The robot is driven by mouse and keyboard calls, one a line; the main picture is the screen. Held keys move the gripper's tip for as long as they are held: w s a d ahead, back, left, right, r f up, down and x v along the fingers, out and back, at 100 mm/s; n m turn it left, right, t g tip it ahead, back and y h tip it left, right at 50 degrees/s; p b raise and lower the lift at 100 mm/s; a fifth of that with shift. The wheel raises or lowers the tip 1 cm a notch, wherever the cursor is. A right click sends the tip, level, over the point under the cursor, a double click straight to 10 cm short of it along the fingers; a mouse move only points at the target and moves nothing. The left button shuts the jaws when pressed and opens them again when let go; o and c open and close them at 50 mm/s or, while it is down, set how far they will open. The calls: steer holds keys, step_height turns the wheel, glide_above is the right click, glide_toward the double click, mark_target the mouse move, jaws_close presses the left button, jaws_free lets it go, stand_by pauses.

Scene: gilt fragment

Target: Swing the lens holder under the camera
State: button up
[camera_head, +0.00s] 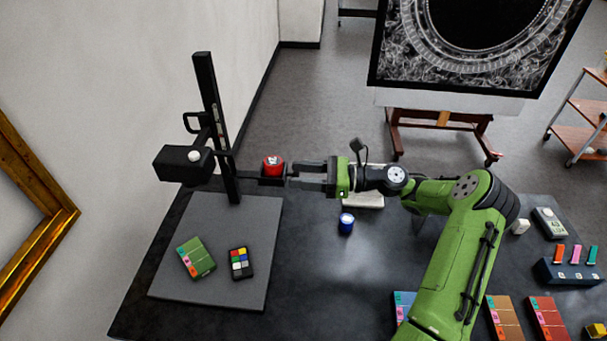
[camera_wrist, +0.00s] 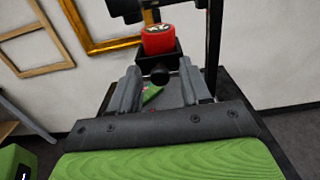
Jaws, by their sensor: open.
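The camera (camera_head: 182,164) is a black box on the black upright post (camera_head: 214,125) of a copy stand. The lens holder (camera_head: 243,177) is a black bracket reaching right from the post, out to the side of the camera. A red round lens piece (camera_head: 273,164) sits in it and also shows in the wrist view (camera_wrist: 158,40). My gripper (camera_head: 293,176) is open at the holder's right end. In the wrist view, the holder's dark round knob (camera_wrist: 160,75) shows between my fingertips (camera_wrist: 160,82); I cannot tell whether they touch it.
The grey stand base (camera_head: 215,285) bears a green card (camera_head: 196,257) and a colour chart (camera_head: 241,263). A blue-and-white jar (camera_head: 346,223) stands on the dark table (camera_head: 310,300) below my gripper. A gilt frame (camera_head: 40,240) is at left.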

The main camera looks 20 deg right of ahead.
jaws_close()
steer(key=shift+s, duration=0.15)
stand_by(0.4)
